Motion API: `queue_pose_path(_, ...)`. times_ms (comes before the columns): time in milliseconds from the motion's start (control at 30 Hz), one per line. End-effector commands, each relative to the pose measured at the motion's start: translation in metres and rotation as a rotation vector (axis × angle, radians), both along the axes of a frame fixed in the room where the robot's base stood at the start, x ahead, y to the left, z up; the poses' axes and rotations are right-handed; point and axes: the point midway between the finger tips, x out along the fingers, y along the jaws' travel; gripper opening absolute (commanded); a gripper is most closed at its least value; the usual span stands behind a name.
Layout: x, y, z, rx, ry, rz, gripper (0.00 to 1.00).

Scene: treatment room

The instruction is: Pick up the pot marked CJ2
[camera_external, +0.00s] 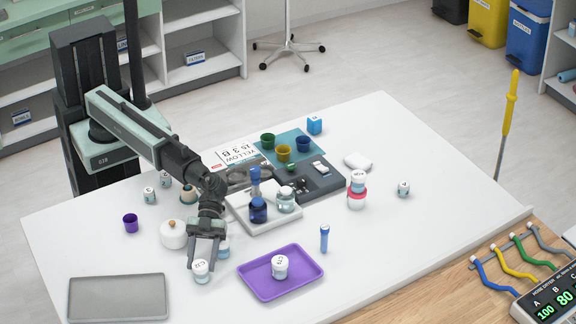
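My gripper (204,257) points down over the front left of the white table, its two fingers apart. A small pot with a white lid and bluish body (201,272) stands upright at the fingertips; I cannot tell whether it is between them or just in front. Its lid has dark lettering too small to read for sure. A similar pot (224,251) stands just right of the fingers, partly hidden. Another white-lidded pot (280,267) stands on the purple tray (257,290). I cannot tell for certain which pot reads CJ2.
A grey tray (117,297) lies front left. Bottles on a white tray (275,223) stand behind. The front right table is clear.

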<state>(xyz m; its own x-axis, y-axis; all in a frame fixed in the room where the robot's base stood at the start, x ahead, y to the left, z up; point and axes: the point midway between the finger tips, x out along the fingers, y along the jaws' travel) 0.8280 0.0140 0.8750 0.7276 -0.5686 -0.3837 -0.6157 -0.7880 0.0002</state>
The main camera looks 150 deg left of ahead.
Motion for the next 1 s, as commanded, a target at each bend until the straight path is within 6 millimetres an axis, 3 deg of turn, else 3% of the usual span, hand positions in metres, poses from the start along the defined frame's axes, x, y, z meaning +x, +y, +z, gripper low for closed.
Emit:
queue_pose_path(33,0.000,0.000,0.000,0.000,0.000,0.000,0.31)
queue_pose_path(133,0.000,0.000,0.000,0.000,0.000,0.000,0.03)
queue_pose_path(167,0.000,0.000,0.000,0.000,0.000,0.000,0.01)
queue_pose_path(367,0.000,0.000,0.001,0.000,0.000,0.000,0.01)
queue_pose_path(533,0.000,0.000,0.014,0.000,0.000,0.000,0.01)
queue_pose_path(900,0.000,0.000,0.090,0.000,-0.001,-0.001,0.01)
queue_pose_path(1000,0.000,0.000,0.101,0.000,-0.001,-0.002,0.01)
